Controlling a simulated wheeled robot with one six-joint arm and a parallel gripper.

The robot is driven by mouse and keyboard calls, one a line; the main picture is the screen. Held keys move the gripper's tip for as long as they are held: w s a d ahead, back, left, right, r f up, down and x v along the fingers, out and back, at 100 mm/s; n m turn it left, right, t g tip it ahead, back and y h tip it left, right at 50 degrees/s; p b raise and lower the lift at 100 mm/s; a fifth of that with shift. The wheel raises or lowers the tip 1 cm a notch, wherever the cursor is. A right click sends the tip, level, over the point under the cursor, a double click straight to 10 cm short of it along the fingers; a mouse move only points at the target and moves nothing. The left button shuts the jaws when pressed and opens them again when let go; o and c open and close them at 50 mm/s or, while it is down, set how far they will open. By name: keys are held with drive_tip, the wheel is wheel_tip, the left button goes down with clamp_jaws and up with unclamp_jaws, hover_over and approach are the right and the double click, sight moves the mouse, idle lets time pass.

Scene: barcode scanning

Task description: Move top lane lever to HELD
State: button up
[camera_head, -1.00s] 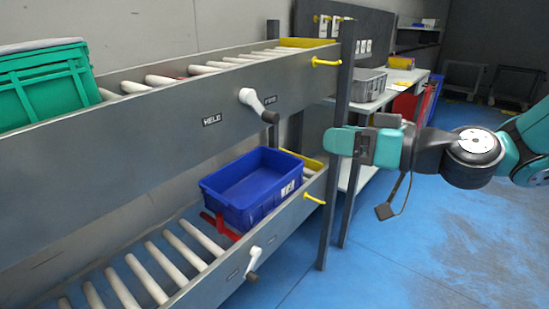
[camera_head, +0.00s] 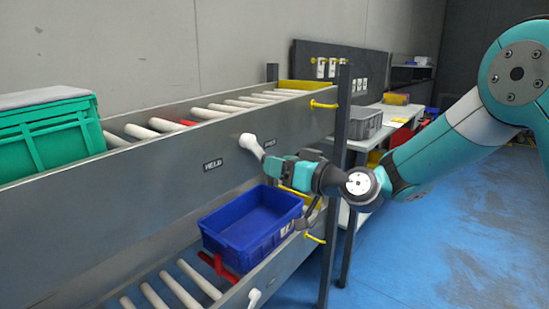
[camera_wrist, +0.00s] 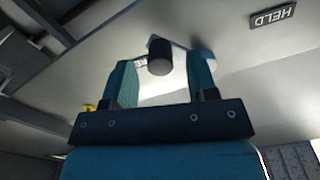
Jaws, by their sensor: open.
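The top lane lever (camera_head: 251,145) is a white handle on the side wall of the upper lane. It slants down to the right, toward the plate at its right and away from the HELD plate (camera_head: 213,164). My gripper (camera_head: 270,166) is at the lever's lower end, which it hides in the head view. In the wrist view my gripper (camera_wrist: 163,85) has its two teal fingers apart. The lever's dark round knob (camera_wrist: 160,57) shows between and just beyond the fingertips. I cannot tell whether they touch it. The HELD plate also shows at upper right there (camera_wrist: 273,16).
A green crate (camera_head: 45,140) stands on the upper lane at left. A blue bin (camera_head: 250,225) sits on the lower lane below my gripper. The lower lane has its own white lever (camera_head: 254,297). A dark post (camera_head: 338,150) stands right of the lane.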

drive_tip(key=shift+x, duration=1.1)
clamp_jaws()
